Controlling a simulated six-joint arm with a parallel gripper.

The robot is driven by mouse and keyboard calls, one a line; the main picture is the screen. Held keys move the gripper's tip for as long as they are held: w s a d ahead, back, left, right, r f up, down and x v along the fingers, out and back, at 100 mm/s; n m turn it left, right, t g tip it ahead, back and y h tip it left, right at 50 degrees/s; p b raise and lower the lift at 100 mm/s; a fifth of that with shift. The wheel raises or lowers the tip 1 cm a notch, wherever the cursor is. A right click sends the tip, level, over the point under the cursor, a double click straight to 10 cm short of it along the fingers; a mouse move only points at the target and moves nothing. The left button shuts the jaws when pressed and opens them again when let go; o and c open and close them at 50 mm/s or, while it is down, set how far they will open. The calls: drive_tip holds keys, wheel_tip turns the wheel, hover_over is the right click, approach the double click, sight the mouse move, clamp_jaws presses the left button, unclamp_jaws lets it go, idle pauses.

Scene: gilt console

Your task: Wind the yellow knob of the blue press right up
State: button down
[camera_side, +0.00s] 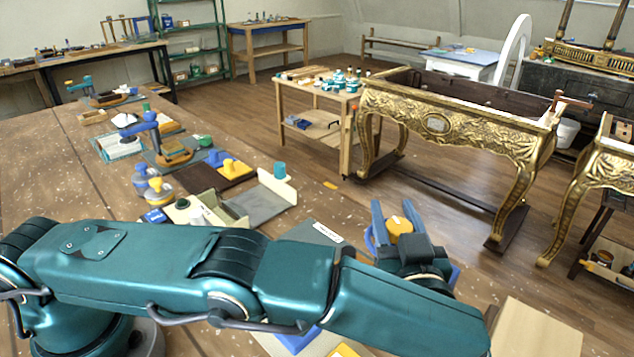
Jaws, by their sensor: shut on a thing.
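The yellow knob (399,226) shows at the right of the near bench, with a pale mark on its top. My gripper (394,213) reaches over it from the near side, with one blue finger on each side of the knob. The fingers are closed on the knob. Only small parts of the blue press (455,275) show around my wrist. My arm and gripper hide most of its frame, its screw and its plate, so I cannot tell how high the plate stands.
A grey-and-cream tray (268,200) and several small pots and blocks stand left of the gripper on the brown bench (60,185). A pale board (535,330) lies at the near right. Beyond the bench stands a gilt console (445,125).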

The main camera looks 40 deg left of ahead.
sight(399, 230)
drive_tip(key=shift+s+f, duration=0.1)
drive_tip(key=shift+f, duration=0.05)
drive_tip(key=shift+c, duration=1.9)
unclamp_jaws()
drive_tip(key=shift+v, duration=2.55)
